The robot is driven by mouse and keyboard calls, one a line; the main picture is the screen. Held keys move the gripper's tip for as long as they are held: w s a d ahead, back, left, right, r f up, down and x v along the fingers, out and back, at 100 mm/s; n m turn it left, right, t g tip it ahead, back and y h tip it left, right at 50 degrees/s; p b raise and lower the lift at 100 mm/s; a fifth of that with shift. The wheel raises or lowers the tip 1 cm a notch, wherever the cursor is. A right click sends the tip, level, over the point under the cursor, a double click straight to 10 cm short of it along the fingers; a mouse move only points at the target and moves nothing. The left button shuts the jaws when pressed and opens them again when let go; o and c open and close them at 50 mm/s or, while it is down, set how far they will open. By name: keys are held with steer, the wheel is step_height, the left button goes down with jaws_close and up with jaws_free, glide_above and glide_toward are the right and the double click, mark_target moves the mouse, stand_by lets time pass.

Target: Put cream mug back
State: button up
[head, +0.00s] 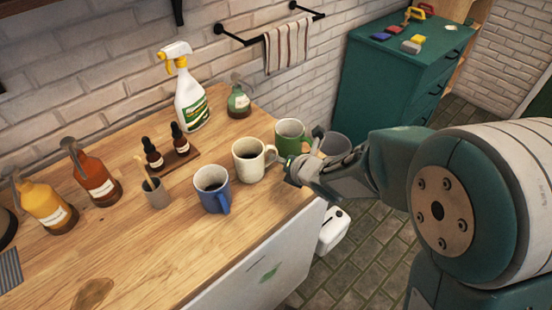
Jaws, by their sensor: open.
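The cream mug (250,160) stands upright on the wooden counter, with dark contents and its handle toward the right. A blue mug (211,187) stands to its front left. A green mug (290,136) stands behind it to the right, and a grey mug (335,145) is farther right, partly hidden by my arm. My gripper (298,166) is open at the counter's right edge, just right of the cream mug and in front of the green mug. The picture does not clearly show whether a finger touches the cream mug's handle.
A spray bottle (190,95), a green bottle (238,101) and two dropper bottles (166,148) stand behind the mugs. A small cup (156,193) and orange and yellow bottles (45,207) are on the left. The front left of the counter (150,255) is mostly clear.

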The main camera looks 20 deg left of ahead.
steer(key=s+d+r+m+t+h, duration=0.2)
steer(key=d+r+m+h, duration=0.35)
steer(key=d+m, duration=0.7)
steer(key=s+d+r+m+t+h, duration=0.3)
steer(key=d+r+m, duration=0.5)
steer(key=d, duration=0.7)
steer(key=s+d+m+g, duration=0.2)
steer(key=s+m+g, duration=0.1)
steer(key=s+m, duration=0.4)
steer(key=s+d+m+g+h, duration=0.1)
steer(key=s+d+m+g, duration=0.2)
steer(key=s+m, duration=0.4)
steer(key=m, duration=0.3)
steer(key=shift+r, duration=0.3)
steer(key=shift+s+a, duration=0.1)
